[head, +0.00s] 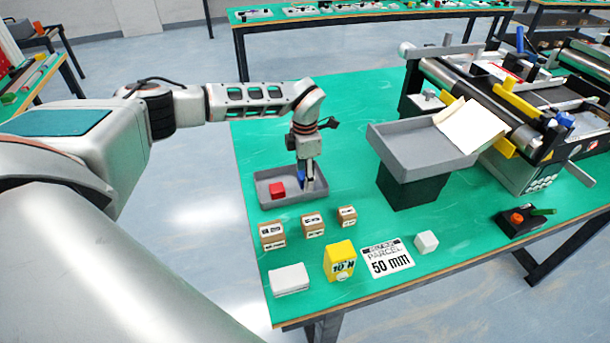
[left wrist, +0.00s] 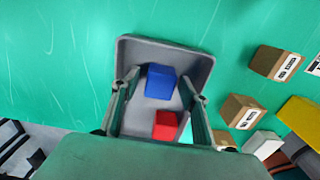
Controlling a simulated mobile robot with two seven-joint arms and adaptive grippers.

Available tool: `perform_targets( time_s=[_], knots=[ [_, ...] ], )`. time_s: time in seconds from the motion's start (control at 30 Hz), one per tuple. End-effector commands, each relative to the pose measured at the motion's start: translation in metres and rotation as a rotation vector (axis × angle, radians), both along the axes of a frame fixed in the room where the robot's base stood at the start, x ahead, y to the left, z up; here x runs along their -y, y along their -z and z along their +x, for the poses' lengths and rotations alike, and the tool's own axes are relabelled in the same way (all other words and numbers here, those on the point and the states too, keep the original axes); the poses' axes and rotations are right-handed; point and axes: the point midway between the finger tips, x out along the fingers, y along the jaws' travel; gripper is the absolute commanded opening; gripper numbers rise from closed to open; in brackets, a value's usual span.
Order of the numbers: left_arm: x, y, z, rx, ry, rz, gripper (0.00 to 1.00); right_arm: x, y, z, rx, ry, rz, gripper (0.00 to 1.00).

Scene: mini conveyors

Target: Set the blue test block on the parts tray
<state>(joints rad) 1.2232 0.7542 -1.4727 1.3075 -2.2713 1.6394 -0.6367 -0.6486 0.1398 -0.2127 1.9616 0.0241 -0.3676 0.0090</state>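The grey tray (head: 263,199) lies on the green table, with a red block (head: 277,189) in it. My left gripper (head: 305,180) points down over the right part of this tray. The blue block (head: 301,177) is between its fingers, partly hidden by them in the head view. In the left wrist view the blue block (left wrist: 160,82) shows against the tray floor, beyond the red block (left wrist: 166,125). The fingers stand on either side of it, seemingly with narrow gaps. I cannot tell whether the block touches the tray floor. My right gripper is not in view.
Several small cartons (head: 312,225) stand in front of the tray. A yellow block (head: 340,261), a white box (head: 289,280) and a printed card (head: 387,258) are near the front edge. A second grey tray (head: 420,150) on a dark stand and a conveyor (head: 500,105) are on the right.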

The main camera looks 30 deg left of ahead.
Motion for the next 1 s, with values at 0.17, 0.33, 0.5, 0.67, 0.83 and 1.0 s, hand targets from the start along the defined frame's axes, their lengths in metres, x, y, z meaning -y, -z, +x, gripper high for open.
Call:
perform_targets(
  time_s=[0.17, 0.33, 0.5, 0.67, 0.83, 1.0],
  knots=[
    [0.0, 0.0, 0.0, 0.0, 0.0, 0.0, 0.44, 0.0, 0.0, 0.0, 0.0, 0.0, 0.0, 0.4],
    [0.0, -0.005, 0.0, 0.001, 0.0, -0.001, 0.44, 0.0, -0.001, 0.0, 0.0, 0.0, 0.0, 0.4],
    [0.0, -0.029, 0.002, 0.004, 0.001, 0.0, 0.44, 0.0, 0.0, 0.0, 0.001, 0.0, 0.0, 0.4],
    [0.0, -0.063, 0.001, 0.005, 0.0, 0.001, 0.44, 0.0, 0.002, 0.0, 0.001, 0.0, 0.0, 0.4],
    [0.0, -0.095, 0.001, 0.003, 0.001, 0.001, 0.44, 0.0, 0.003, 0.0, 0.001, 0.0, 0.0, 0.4],
    [0.0, -0.116, 0.001, 0.001, -0.001, 0.002, 0.44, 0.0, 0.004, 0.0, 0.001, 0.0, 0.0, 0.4]
  ],
)
